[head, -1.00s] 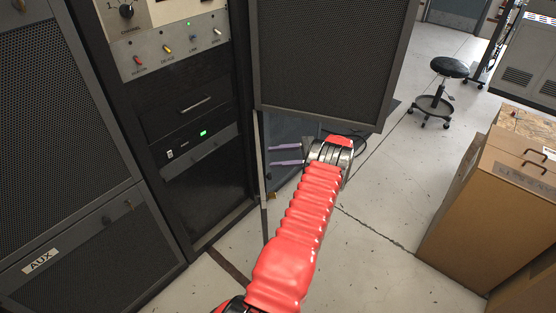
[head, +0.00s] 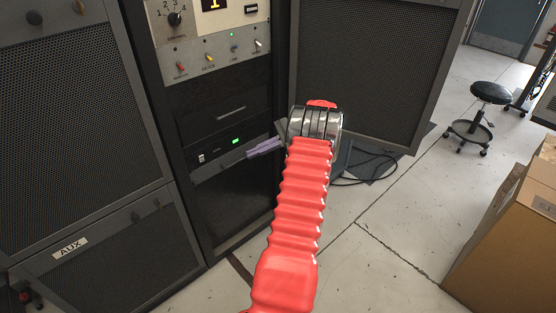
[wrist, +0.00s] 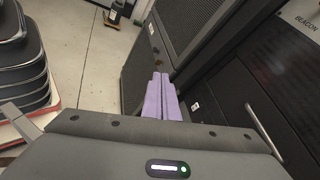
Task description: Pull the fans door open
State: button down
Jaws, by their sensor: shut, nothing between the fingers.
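No label reading fans is legible in either view, so I cannot tell for certain which door it names. A dark mesh door (head: 375,75) stands swung out at the upper right of the head view, beside the open equipment rack (head: 222,105). My gripper (head: 250,153) has purple fingers that are shut and empty, pointing left in front of the rack's lower section. In the wrist view its fingers (wrist: 161,82) lie together, with dark mesh panels beyond them. My red sleeved arm hides part of the rack's right edge and the space below the mesh door.
A lower panel marked AUX (head: 135,250) is at the left. Cardboard boxes (head: 515,225) stand at the lower right, and a black stool (head: 490,95) at the upper right. A dark cable (head: 375,172) lies on the floor. Floor between arm and boxes is clear.

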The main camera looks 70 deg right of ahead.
jog(key=w+a+r+n+g+h, duration=0.1)
jog(key=w+a+r+n+g, duration=0.25)
jog(key=a, duration=0.55)
jog(key=w+a+r+n+g+h, duration=0.15)
jog(key=w+a+r, duration=0.35)
jog(key=a, duration=0.5)
jog(key=w+a+r+n+g, duration=0.3)
jog(key=w+a+r+n, duration=0.15)
jog(key=a, duration=0.45)
jog(key=s+a+r+n+h, duration=0.2)
jog(key=a, duration=0.5)
jog(key=s+a+r+n+h, duration=0.2)
jog(key=s+a+n, duration=0.1)
jog(key=a, duration=0.5)
jog(key=s+a+n+t+h, duration=0.2)
jog(key=s+a+n, duration=0.6)
jog(key=s+a, duration=0.3)
jog(key=shift+a+f+n+t+h, duration=0.15)
jog(key=shift+a+n+t+h, duration=0.15)
jog(key=shift+a+n+h, duration=0.05)
